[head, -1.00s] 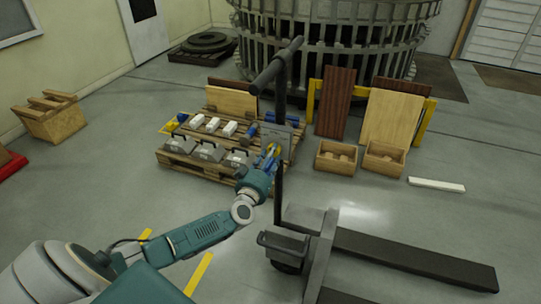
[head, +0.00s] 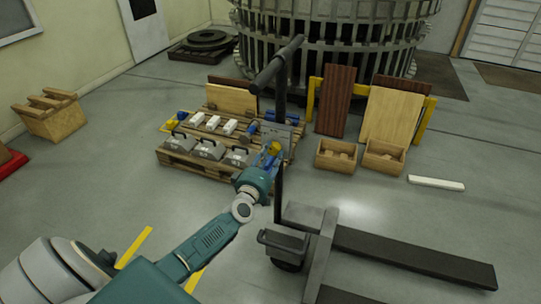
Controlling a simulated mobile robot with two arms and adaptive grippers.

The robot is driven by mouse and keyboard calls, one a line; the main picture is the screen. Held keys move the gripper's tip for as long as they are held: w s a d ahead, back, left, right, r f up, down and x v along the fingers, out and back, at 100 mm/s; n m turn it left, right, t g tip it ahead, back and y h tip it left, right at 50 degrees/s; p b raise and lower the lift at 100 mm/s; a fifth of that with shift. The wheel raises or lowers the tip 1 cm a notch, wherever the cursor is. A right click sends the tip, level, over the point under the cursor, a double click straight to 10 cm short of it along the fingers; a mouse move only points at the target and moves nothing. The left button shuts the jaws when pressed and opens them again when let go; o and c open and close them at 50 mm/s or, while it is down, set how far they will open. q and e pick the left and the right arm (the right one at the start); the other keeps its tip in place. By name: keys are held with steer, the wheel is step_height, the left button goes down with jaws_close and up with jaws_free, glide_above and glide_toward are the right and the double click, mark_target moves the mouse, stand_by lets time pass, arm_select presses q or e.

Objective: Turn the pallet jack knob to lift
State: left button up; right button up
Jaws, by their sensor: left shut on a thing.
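The dark pallet jack stands in the middle and right of the head view, its upright mast and tilted handle bar (head: 277,66) rising above the floor. A small grey control plate (head: 291,132) is fixed on the mast. My left gripper (head: 271,153), with blue and yellow parts, is at the lower left of this plate. It is shut on the knob there; the knob itself is small and mostly hidden by the fingers. My right gripper is not in view.
The jack's forks (head: 400,255) lie low on the right. Behind the mast, a wooden pallet (head: 180,163) carries grey cases and white blocks. Two wooden boxes (head: 336,157) and leaning boards stand at the back right.

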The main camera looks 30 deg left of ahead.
arm_select(q)
steer(key=shift+d+f+n, duration=0.15)
steer(key=shift+f+n, duration=0.1)
steer(key=shift+n, duration=0.15)
steer(key=o, duration=1)
steer(key=shift+o, duration=0.7)
steer(key=shift+r, duration=0.15)
steer(key=v, duration=1.2)
